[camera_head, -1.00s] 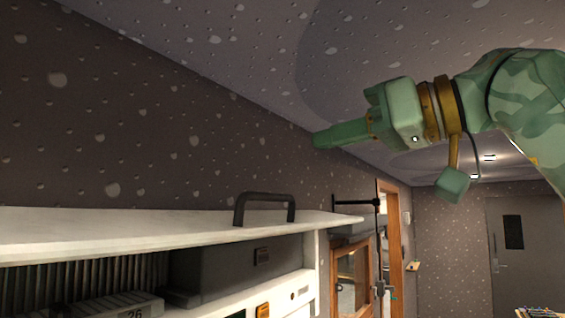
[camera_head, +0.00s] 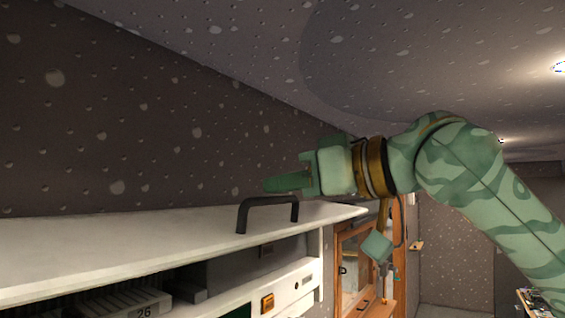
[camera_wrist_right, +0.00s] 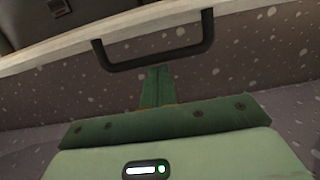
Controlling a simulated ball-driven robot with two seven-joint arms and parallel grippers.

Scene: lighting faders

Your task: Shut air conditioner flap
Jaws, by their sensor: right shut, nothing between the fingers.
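The air conditioner's white flap (camera_head: 130,243) is raised and stands open above the unit, with a dark handle (camera_head: 267,204) on its upper face near the right end. My right gripper (camera_head: 272,184) is shut and empty. In the head view its fingertips appear just above and behind the handle; the exact gap is hard to judge. In the right wrist view, the handle (camera_wrist_right: 155,50) spans ahead of the green fingers (camera_wrist_right: 156,82), with the flap's edge (camera_wrist_right: 110,32) beyond it. My left gripper is in neither view.
Below the flap is the open inside of the unit, with dark fins and a grey box (camera_head: 235,265). An amber button (camera_head: 267,302) sits on the white front panel. A wooden framed cabinet (camera_head: 355,270) stands to the right. The dark speckled wall lies behind.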

